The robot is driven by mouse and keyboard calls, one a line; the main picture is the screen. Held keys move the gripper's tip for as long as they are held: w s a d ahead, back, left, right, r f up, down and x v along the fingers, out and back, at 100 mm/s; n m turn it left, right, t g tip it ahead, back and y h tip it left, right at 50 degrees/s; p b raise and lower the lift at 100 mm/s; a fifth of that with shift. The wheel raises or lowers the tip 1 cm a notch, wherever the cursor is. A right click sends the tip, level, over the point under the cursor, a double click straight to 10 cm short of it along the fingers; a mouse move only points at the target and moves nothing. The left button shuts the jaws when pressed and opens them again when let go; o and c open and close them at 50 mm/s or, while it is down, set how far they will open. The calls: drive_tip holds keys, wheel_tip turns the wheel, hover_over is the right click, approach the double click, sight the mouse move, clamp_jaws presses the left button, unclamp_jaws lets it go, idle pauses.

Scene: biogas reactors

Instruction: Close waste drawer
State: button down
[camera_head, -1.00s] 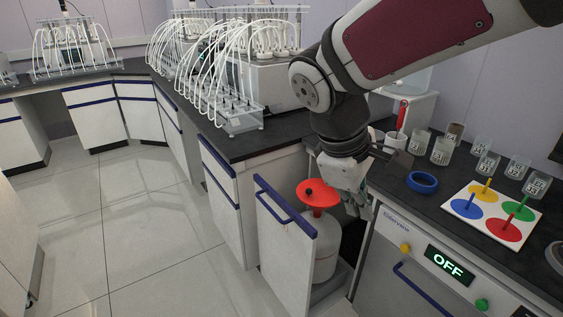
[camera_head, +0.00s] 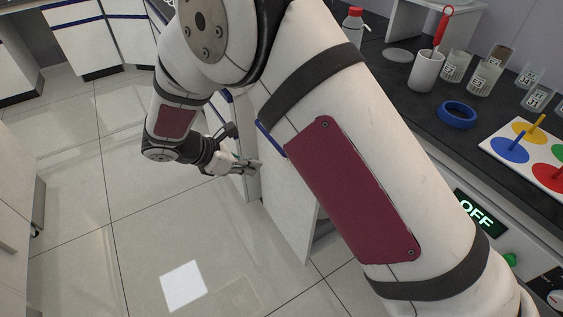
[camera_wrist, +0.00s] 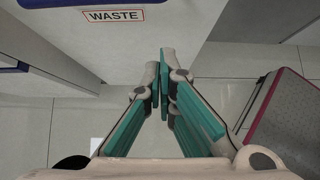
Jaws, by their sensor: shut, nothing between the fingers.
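The waste drawer (camera_head: 288,205) stands pulled out from under the counter. Its white front and part of its blue handle (camera_head: 270,139) show in the head view beside my arm. In the wrist view the drawer front (camera_wrist: 125,50) carries a WASTE label (camera_wrist: 114,15). My gripper (camera_head: 257,165) is in front of the drawer front, on the aisle side. It also shows in the wrist view (camera_wrist: 164,62), with its teal-padded fingers shut and empty. I cannot tell whether the fingertips touch the front. My arm hides the drawer's inside.
A neighbouring cabinet front (camera_wrist: 40,50) is left of the drawer. On the dark counter are a white mug (camera_head: 426,72), glass beakers, a blue ring (camera_head: 457,114) and a board with coloured discs (camera_head: 491,150). An appliance display reads OFF (camera_head: 478,213). The tiled floor (camera_head: 100,240) at left is clear.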

drive_tip(key=w+d+r+b+x, duration=0.1)
drive_tip(key=r+x, duration=0.1)
drive_tip(key=x, duration=1)
drive_tip(key=shift+w+d+f, duration=0.2)
drive_tip(key=shift+w+d, duration=0.05)
drive_tip(key=shift+d, duration=0.3)
drive_tip(key=w+d+b, duration=0.1)
drive_tip(key=w+d, duration=0.6)
drive_tip(key=d, duration=0.4)
drive_tip(key=w+d+b, duration=0.2)
drive_tip(key=w+d, duration=0.6)
drive_tip(key=d, duration=0.4)
drive_tip(key=shift+w, duration=0.25)
drive_tip(key=shift+d+r, duration=0.1)
